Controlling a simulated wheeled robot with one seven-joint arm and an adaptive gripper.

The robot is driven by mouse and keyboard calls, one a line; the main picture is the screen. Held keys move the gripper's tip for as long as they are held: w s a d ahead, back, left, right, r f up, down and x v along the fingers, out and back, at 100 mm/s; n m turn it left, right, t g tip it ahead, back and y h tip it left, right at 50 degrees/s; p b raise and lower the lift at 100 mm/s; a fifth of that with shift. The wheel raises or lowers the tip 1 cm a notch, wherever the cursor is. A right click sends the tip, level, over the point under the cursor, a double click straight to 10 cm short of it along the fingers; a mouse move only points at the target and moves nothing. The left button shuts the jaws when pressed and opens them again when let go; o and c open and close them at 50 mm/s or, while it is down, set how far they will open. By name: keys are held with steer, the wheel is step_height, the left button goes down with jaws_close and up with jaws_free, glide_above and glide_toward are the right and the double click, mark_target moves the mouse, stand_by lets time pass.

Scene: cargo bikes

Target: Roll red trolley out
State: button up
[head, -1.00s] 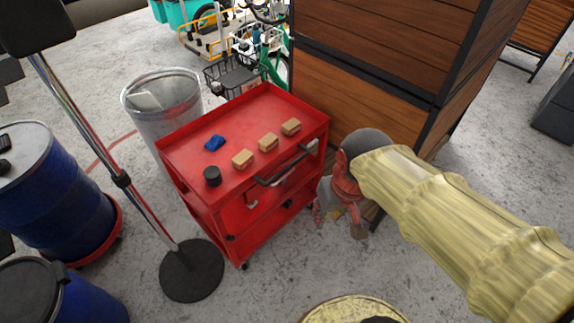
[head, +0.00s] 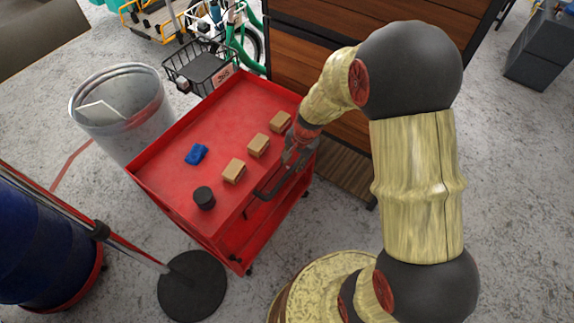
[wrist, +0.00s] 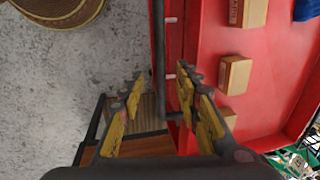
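The red trolley (head: 225,115) stands upright in the middle of the head view. Its dark handle bar (head: 268,191) runs along the near right side. My gripper (head: 293,158) is at the far part of this handle. In the wrist view my gripper (wrist: 160,76) is open, with one yellow-padded finger on either side of the handle bar (wrist: 158,45). The right finger is on the trolley's side of the bar. I cannot tell whether either finger touches it. On the trolley top are tan boxes (head: 258,145), a blue item (head: 196,154) and a black cylinder (head: 204,198).
A metal bin (head: 120,110) stands close to the trolley's left. A round black stand base (head: 192,286) and a blue barrel (head: 40,250) are at lower left. A wooden cabinet (head: 300,60) and a bike basket (head: 203,65) are behind.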

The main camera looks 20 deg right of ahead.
mark_target(289, 173)
steer(key=shift+w+a+f+b, duration=0.2)
steer(key=shift+f+b, duration=0.25)
steer(key=shift+f, duration=0.8)
steer(key=shift+w+a+f+b, duration=0.1)
steer(key=shift+w+f+b, duration=0.25)
steer(key=shift+f, duration=0.95)
steer(key=shift+w+a+f+b, duration=0.15)
steer(key=shift+f+b, duration=0.35)
steer(key=shift+f, duration=0.75)
steer(key=shift+s, duration=0.1)
steer(key=shift+c, duration=1.4)
jaws_close()
